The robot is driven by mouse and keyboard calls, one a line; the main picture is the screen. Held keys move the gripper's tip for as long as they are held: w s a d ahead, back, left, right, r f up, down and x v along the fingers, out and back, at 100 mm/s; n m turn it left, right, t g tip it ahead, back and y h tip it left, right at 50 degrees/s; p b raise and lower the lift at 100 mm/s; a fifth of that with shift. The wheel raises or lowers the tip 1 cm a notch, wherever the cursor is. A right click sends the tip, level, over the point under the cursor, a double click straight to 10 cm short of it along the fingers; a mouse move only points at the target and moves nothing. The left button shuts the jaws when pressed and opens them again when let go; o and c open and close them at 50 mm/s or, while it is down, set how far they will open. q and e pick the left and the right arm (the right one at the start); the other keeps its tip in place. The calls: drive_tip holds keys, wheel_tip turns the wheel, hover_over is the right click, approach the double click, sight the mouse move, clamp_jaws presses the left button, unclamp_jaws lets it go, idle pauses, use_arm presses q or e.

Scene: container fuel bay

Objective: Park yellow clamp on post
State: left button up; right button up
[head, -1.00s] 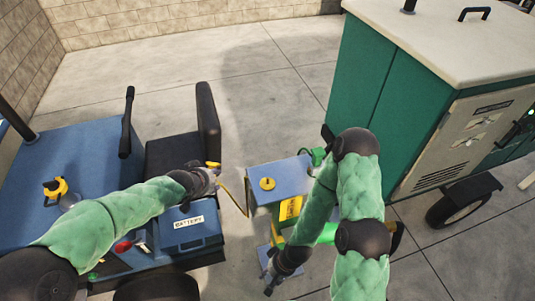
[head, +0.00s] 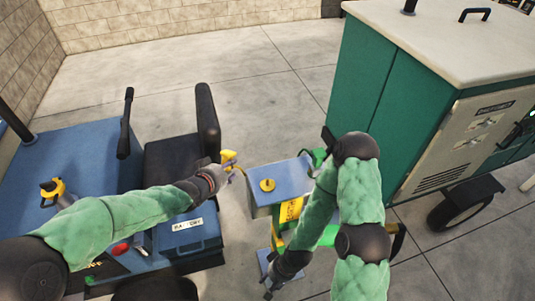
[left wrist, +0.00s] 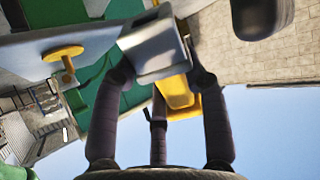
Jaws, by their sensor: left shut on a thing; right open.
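My left gripper (head: 224,172) is shut on the yellow clamp (head: 229,157), held in the air left of the blue-grey cart. In the left wrist view the yellow clamp (left wrist: 180,95) shows between the dark fingers, partly hidden by a grey block. A yellow round-topped post (head: 267,185) stands on the cart top, to the right of the clamp and apart from it. The post also shows in the left wrist view (left wrist: 62,53), at upper left. My right gripper (head: 268,285) is open, low by the cart's foot; its fingertips are small in view.
The cart top (head: 285,172) has a green clamp (head: 318,156) at its far right corner, close to my right arm. A blue vehicle with a black seat (head: 207,125) and battery box (head: 188,228) is at left. A green generator cabinet (head: 390,100) stands at right.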

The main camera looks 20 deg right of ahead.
use_arm(q)
drive_tip(key=s+d+r+m+h+b, duration=0.2)
drive_tip(key=s+d+r+h, duration=0.15)
drive_tip(key=d+r, duration=0.2)
drive_tip(key=s+d+r+m+h+b, duration=0.2)
drive_tip(key=d+r+h, duration=0.3)
drive_tip(key=d, duration=0.1)
drive_tip(key=shift+t, duration=0.4)
drive_tip(key=shift+s+f+b, duration=0.1)
drive_tip(key=shift+f+b, duration=2.55)
drive_tip(key=shift+f, duration=1.3)
drive_tip(key=shift+f+b, duration=0.2)
drive_tip(key=shift+b, duration=0.2)
drive_tip(key=shift+f+b, duration=1.5)
drive_tip(key=o, duration=1.4)
drive_tip(key=shift+s+a, duration=0.1)
